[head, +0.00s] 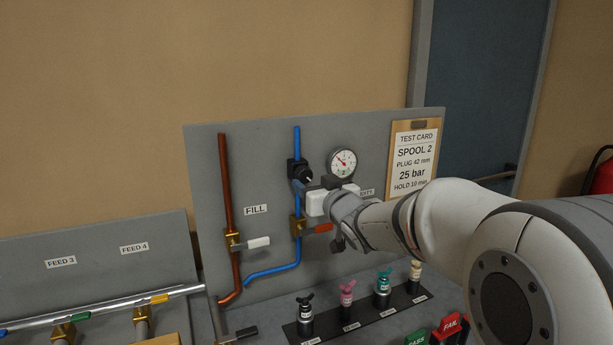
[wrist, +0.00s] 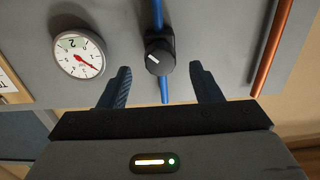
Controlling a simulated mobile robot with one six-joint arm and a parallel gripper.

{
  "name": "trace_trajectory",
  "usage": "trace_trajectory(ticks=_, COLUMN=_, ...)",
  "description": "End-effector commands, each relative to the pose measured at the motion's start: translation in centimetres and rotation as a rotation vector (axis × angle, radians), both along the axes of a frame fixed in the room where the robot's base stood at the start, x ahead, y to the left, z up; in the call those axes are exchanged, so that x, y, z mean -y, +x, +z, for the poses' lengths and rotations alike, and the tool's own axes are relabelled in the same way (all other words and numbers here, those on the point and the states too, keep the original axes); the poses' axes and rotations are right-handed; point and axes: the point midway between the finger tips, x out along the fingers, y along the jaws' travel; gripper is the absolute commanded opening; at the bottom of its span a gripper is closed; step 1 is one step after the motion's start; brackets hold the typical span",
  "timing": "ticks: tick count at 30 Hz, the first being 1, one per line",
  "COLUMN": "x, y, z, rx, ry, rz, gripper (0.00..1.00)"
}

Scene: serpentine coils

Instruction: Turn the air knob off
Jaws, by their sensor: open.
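The air knob (head: 301,173) is a black round knob with a white pointer mark, set on the blue air pipe of the grey panel. In the wrist view the knob (wrist: 159,62) lies ahead of and between my fingers, with a gap on both sides, and its white mark points to the upper left. My gripper (wrist: 162,84) is open and empty, with its two dark ribbed fingers spread apart. No contact with the knob shows. In the head view my arm hides much of my gripper, which is close to the panel beside the knob.
Below are a red-handled valve (head: 318,228) on the blue pipe and a white-handled valve (head: 252,243) on the copper pipe. Several small plugs (head: 346,294) stand on a black strip.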

Motion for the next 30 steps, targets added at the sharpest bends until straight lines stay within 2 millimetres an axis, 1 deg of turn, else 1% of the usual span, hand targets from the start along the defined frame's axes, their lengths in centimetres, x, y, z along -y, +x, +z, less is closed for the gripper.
trace_trajectory(ticks=1, x=-0.4, y=0.8, z=0.1, rx=-0.002, ry=0.000, rz=0.002, gripper=0.58)
trace_trajectory(ticks=3, x=-0.8, y=1.8, z=0.1, rx=-0.003, ry=0.001, rz=0.001, gripper=0.58)
trace_trajectory(ticks=6, x=-1.2, y=2.9, z=0.1, rx=-0.002, ry=-0.001, rz=0.001, gripper=0.58)
trace_trajectory(ticks=9, x=-1.5, y=3.6, z=0.1, rx=-0.002, ry=0.000, rz=0.000, gripper=0.58)
trace_trajectory(ticks=13, x=-1.7, y=4.0, z=0.0, rx=-0.001, ry=0.001, rz=0.000, gripper=0.58)
trace_trajectory(ticks=20, x=-1.7, y=3.9, z=0.0, rx=-0.001, ry=0.000, rz=0.000, gripper=0.57)
trace_trajectory(ticks=30, x=-1.8, y=3.9, z=0.0, rx=-0.001, ry=0.000, rz=0.001, gripper=0.30)
